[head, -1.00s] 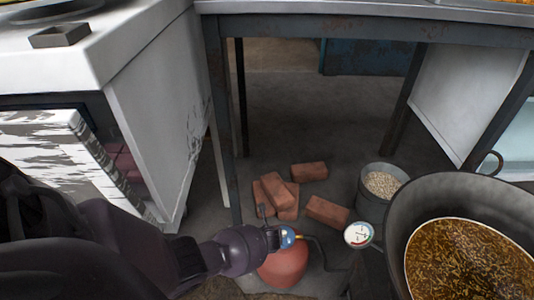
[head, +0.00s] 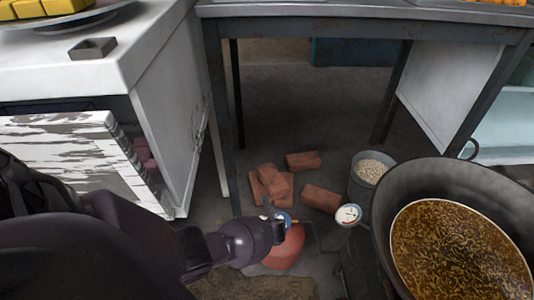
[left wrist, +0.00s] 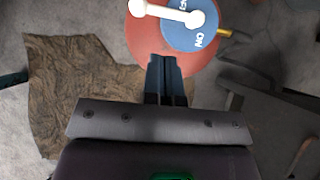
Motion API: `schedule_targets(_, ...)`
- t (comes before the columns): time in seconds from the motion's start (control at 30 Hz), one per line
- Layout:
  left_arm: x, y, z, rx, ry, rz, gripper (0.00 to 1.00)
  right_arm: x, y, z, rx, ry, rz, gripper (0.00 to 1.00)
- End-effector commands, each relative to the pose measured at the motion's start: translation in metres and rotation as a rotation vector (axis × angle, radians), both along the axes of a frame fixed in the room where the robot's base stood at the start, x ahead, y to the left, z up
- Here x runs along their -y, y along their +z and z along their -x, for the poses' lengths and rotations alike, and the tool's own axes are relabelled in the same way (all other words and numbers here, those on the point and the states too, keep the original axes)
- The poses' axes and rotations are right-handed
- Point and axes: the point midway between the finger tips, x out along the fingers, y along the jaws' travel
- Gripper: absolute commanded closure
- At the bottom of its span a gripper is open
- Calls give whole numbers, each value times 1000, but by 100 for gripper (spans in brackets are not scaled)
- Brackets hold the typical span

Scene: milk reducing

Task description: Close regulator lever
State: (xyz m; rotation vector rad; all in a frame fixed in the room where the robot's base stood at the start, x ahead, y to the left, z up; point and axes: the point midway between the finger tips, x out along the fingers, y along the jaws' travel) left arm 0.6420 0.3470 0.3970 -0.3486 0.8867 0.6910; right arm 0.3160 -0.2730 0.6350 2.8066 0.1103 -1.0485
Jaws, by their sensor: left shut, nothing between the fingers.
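A red gas cylinder (head: 287,252) stands on the floor, with a blue round regulator (head: 284,217) on its top. In the left wrist view the regulator (left wrist: 196,28) shows white lettering, partly covered, and a white lever (left wrist: 165,13) across it that points to the left. My left gripper (left wrist: 168,60) is shut and empty; its fingertips are over the red cylinder (left wrist: 143,45), just below the regulator in the picture. In the head view my left gripper (head: 275,226) is close beside the regulator, and its fingers are mostly hidden by the wrist. My right gripper is not in view.
Red bricks (head: 322,198) lie behind the cylinder. A brown mat (left wrist: 70,85) lies at the left in the wrist view.

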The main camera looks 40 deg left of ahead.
Motion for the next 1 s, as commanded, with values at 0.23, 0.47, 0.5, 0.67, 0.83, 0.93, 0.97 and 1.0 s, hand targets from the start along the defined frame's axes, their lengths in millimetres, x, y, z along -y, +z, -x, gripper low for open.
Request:
schedule_targets(0.23, 16, 42, 12, 12, 1, 1, 100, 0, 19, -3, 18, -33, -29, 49)
schedule_targets(0.47, 28, 60, 26, 6, 1, 0, 100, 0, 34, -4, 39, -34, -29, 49)
schedule_targets(0.5, 29, 62, 28, 5, 1, 0, 100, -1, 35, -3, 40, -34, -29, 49)
schedule_targets(0.67, 32, 64, 33, 0, 1, 0, 100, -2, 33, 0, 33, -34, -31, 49)
schedule_targets(0.83, 33, 62, 35, -4, 1, -1, 100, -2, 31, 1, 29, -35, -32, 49)
schedule_targets(0.93, 33, 62, 35, 1, 9, 4, 100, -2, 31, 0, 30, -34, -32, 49)
schedule_targets(0.97, 33, 62, 35, 5, 18, 8, 100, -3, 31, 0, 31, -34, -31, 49)
schedule_targets(1.0, 33, 62, 35, 15, 36, 19, 100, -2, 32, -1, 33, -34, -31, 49)
